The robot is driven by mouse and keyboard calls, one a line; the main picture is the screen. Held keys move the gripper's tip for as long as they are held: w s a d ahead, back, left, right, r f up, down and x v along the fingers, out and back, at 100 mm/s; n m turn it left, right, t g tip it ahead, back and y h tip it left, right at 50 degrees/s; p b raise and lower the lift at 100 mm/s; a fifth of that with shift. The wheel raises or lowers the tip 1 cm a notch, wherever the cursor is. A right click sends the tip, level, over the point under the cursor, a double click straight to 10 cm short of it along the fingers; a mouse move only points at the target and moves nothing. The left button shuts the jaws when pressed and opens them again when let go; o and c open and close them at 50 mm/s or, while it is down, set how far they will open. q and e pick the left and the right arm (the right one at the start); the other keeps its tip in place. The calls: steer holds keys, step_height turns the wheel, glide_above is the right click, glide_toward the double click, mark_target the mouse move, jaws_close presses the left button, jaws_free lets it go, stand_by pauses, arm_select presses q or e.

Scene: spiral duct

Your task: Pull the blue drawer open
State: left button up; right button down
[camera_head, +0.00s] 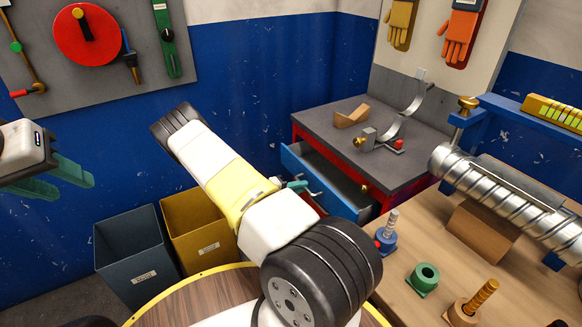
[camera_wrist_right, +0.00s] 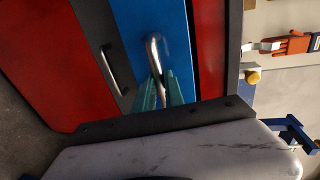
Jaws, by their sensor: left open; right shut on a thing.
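The blue drawer (camera_head: 300,168) sits in the grey-topped red cabinet and stands partly out, with its dark inside showing. Its blue front fills the top middle of the right wrist view (camera_wrist_right: 186,42). My right gripper (camera_wrist_right: 160,84) is shut on the drawer's silver handle (camera_wrist_right: 153,48). In the head view my right gripper (camera_head: 297,185) shows only as a bit of teal by the drawer front, largely hidden behind my arm. My left gripper (camera_head: 72,177) is open and empty at the far left, well away from the drawer.
The grey cabinet top (camera_head: 330,118) carries a wooden block (camera_head: 352,116) and a metal bracket piece. A dark bin (camera_head: 140,256) and a yellow bin (camera_head: 192,226) stand left of the cabinet. A wooden bench (camera_head: 405,245) with a spiral duct (camera_head: 510,190) is at the right.

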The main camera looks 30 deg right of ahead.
steer(key=f+v, duration=0.2)
steer(key=v, duration=0.7)
steer(key=f+v, duration=0.2)
steer(key=v, duration=0.8)
steer(key=shift+a, duration=0.75)
steer(key=c, duration=1.4)
jaws_free()
steer(key=shift+r, duration=0.1)
steer(key=shift+c, duration=0.2)
steer(key=v, duration=0.7)
steer(key=shift+a, duration=0.35)
